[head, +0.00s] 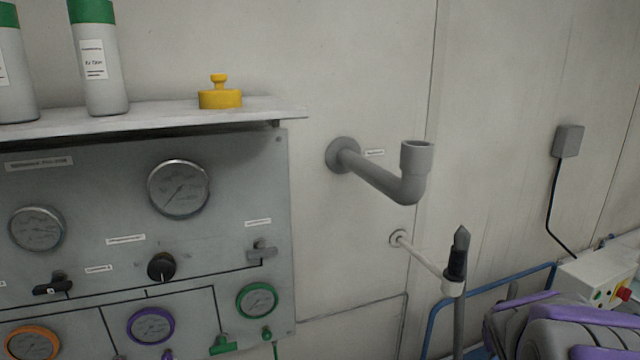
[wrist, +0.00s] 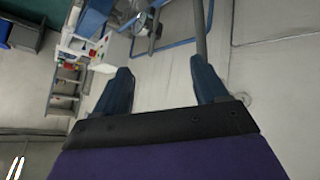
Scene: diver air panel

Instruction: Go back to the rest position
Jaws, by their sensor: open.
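My gripper (wrist: 162,72) shows in the wrist view, with its two blue-grey fingers spread apart and nothing held between them. A thin grey rod (wrist: 200,30) runs up from close to the right fingertip; I cannot tell whether they touch. In the head view, purple and grey parts of my arm (head: 570,325) show at the lower right, in front of the wall. The fingers cannot be made out in the head view.
A gauge panel (head: 100,190) is at left, under a shelf (head: 160,120) with two green-topped bottles and a yellow cap (head: 220,95). A grey elbow pipe (head: 385,180) and a white holder (head: 425,262) with a dark pointed tool (head: 458,260) project from the wall. A control box (head: 595,280) stands right.

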